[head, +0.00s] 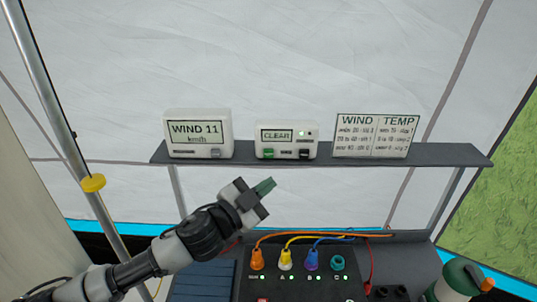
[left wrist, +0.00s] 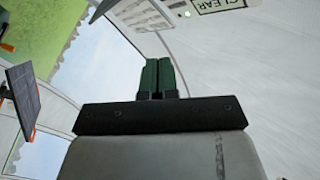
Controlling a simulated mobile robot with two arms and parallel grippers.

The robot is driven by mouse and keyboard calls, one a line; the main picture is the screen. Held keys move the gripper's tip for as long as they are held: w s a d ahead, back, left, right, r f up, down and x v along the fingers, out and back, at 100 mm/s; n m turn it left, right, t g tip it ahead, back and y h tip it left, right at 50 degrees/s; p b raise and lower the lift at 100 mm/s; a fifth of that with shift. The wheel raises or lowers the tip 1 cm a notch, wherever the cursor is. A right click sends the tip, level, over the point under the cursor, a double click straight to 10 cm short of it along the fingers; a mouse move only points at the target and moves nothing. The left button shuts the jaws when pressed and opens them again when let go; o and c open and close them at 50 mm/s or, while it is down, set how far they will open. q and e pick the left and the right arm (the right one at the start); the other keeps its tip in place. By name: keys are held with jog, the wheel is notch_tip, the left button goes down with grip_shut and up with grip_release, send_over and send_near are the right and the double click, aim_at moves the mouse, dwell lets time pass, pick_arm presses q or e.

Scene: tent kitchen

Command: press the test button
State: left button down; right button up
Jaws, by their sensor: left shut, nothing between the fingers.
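A small white box (head: 286,139) with a display reading CLEAR stands in the middle of the grey shelf. Its front carries a green button (head: 268,154) at the lower left and a black button (head: 304,154) at the lower right; the labels are too small to read. Part of this box also shows at the top of the left wrist view (left wrist: 221,5). My left gripper (head: 265,186) is below and in front of the box, apart from it. Its green fingers are shut and empty, pointing up and right; they also show in the left wrist view (left wrist: 158,77). My right gripper is not in view.
On the shelf (head: 460,156), a WIND 11 box (head: 198,134) stands left and a WIND/TEMP card (head: 376,136) right. Below are colored plugs (head: 285,260) with cables and a green bottle (head: 455,280). A pole (head: 55,120) stands left.

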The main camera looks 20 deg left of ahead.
aim_at(269, 153)
pick_arm(q)
jog(key=shift+w+a, duration=0.4)
jog(key=shift+w, duration=1)
jog(key=shift+w+a, duration=0.4)
jog(key=shift+w, duration=1)
jog(key=shift+w+a, duration=0.4)
jog(key=shift+w, duration=1)
jog(key=shift+w+a, duration=0.1)
jog(key=shift+w, duration=0.35)
jog(key=shift+w+a, duration=0.2)
jog(key=shift+w, duration=0.2)
jog(key=shift+s+d, duration=0.25)
jog(key=shift+s, duration=0.6)
